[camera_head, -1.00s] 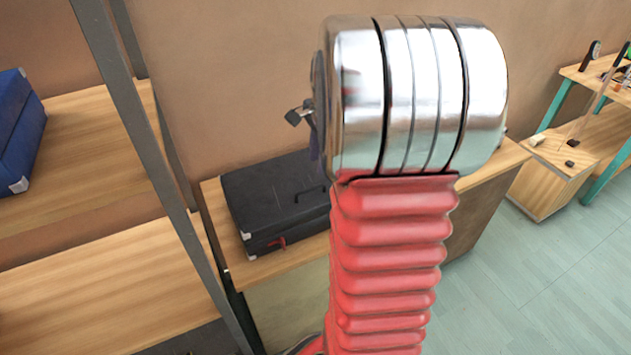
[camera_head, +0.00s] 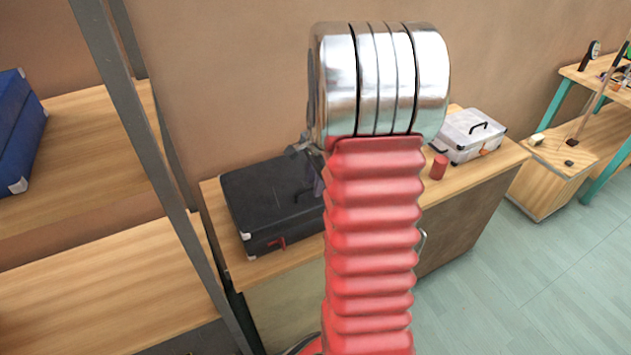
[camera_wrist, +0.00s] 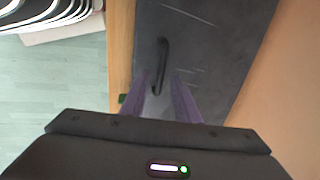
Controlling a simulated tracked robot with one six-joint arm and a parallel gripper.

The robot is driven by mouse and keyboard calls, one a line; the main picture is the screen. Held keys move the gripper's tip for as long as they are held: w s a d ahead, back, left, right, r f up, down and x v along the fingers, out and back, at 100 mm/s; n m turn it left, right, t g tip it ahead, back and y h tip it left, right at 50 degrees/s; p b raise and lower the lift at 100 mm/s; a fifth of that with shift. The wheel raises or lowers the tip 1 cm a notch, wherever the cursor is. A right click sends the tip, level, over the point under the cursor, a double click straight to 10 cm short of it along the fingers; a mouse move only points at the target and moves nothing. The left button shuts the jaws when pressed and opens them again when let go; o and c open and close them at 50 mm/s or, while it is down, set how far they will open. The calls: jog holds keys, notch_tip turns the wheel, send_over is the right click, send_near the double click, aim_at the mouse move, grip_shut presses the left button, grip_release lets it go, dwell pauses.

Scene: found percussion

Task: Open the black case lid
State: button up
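The black case (camera_head: 268,200) lies on the wooden cabinet top with its lid closed. A red latch shows on its front side, and pale corner pieces show at its edge. In the wrist view the dark lid (camera_wrist: 205,40) fills the upper middle, with its black handle (camera_wrist: 162,62) ahead of the fingers. My gripper (camera_wrist: 166,82) has its two purple-grey fingers apart, with a gap between them, pointing toward the handle. Nothing is held between them. In the head view my arm hides most of the gripper and the case's right end.
The wooden cabinet top (camera_head: 470,185) also holds a red cylinder (camera_head: 439,167) and a white case (camera_head: 468,135) to the right. A shelf post (camera_head: 150,140) stands at left, with a blue case (camera_head: 18,130) on the shelf. A table with tools is far right.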

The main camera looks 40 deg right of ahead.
jog(key=shift+c, duration=0.3)
grip_shut()
jog(key=shift+r, duration=0.1)
